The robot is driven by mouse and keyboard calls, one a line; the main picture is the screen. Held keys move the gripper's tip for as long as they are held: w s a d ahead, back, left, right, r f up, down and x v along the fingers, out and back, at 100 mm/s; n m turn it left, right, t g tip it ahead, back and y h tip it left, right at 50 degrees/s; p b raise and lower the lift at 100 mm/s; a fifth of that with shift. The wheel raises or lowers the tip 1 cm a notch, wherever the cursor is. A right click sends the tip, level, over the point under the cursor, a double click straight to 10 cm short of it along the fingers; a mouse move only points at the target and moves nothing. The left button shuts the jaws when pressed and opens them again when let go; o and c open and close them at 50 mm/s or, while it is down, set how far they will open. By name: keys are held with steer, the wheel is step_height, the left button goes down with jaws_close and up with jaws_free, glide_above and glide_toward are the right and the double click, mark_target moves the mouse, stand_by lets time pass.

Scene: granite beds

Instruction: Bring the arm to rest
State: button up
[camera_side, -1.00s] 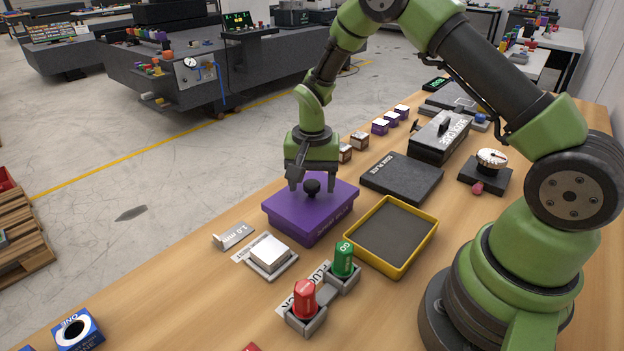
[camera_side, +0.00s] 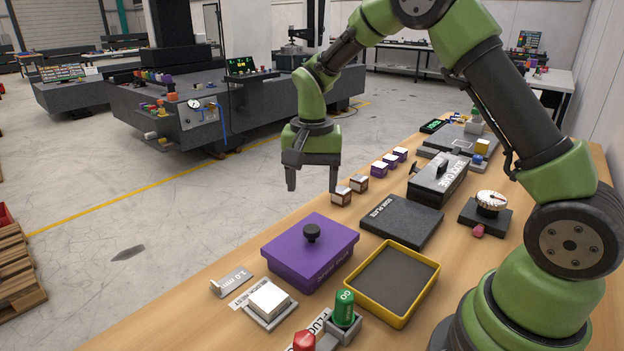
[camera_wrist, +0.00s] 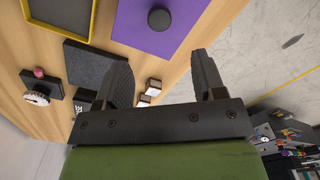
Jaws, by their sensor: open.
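My green arm's gripper (camera_side: 312,185) hangs open and empty in the side view. It is above the wooden table (camera_side: 228,262), higher than the purple lidded box (camera_side: 318,262) and apart from its round black knob (camera_side: 312,233). In the wrist view my gripper (camera_wrist: 162,75) also shows with its two dark fingers spread and nothing between them. The purple lid (camera_wrist: 185,32) lies beyond the fingertips there.
A yellow-rimmed tray (camera_side: 431,288), a dark plate (camera_side: 401,220), a grey case (camera_side: 440,180) and a dial gauge (camera_side: 490,203) stand on the table. Small boxes (camera_side: 379,168) line the far edge. A green plug (camera_side: 345,308) and a red one (camera_side: 304,341) stand in front.

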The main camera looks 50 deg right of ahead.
steer(key=s+a+r+n+t+y, duration=0.1)
steer(key=s+a+r+n+t, duration=0.1)
steer(key=s+r, duration=0.5)
steer(key=s+a+r+n+t, duration=0.2)
steer(key=s+a+r+t, duration=0.1)
steer(key=s+r, duration=0.4)
steer(key=s+a+n+t+y, duration=0.1)
steer(key=s+n+t, duration=0.1)
steer(key=s, duration=0.4)
steer(key=shift+s+a+r+n, duration=0.2)
steer(key=shift+s+r+n, duration=0.2)
steer(key=shift+r, duration=0.05)
stand_by(0.5)
